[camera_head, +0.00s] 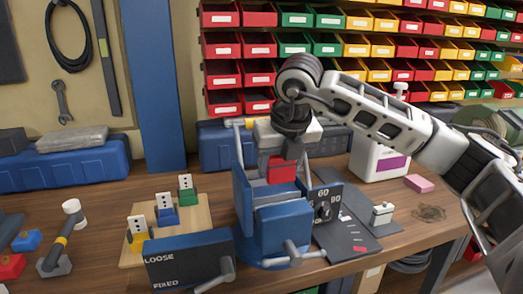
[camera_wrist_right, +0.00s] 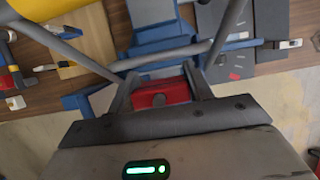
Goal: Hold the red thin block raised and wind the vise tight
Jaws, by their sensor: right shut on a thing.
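The red thin block (camera_head: 281,171) stands between the jaws of the blue vise (camera_head: 268,228), with its upper part showing above the front jaw. My right gripper (camera_head: 282,157) comes down from above and is shut on the block. In the right wrist view the red block (camera_wrist_right: 161,94) sits between my two fingers, with the blue vise (camera_wrist_right: 160,45) beyond it. The vise's grey handle (camera_head: 297,254) is at its front, low down. I cannot tell how close the jaws are to the block or whether its lower edge touches the vise. My left gripper is not in view.
A dark blue LOOSE/FIXED box (camera_head: 188,262) with a lever stands left of the vise. Behind it, a wooden board (camera_head: 197,213) carries small coloured pieces. A dial panel (camera_head: 325,205) and grey plate (camera_head: 346,238) are to the right. A pink block (camera_head: 419,184) lies farther right.

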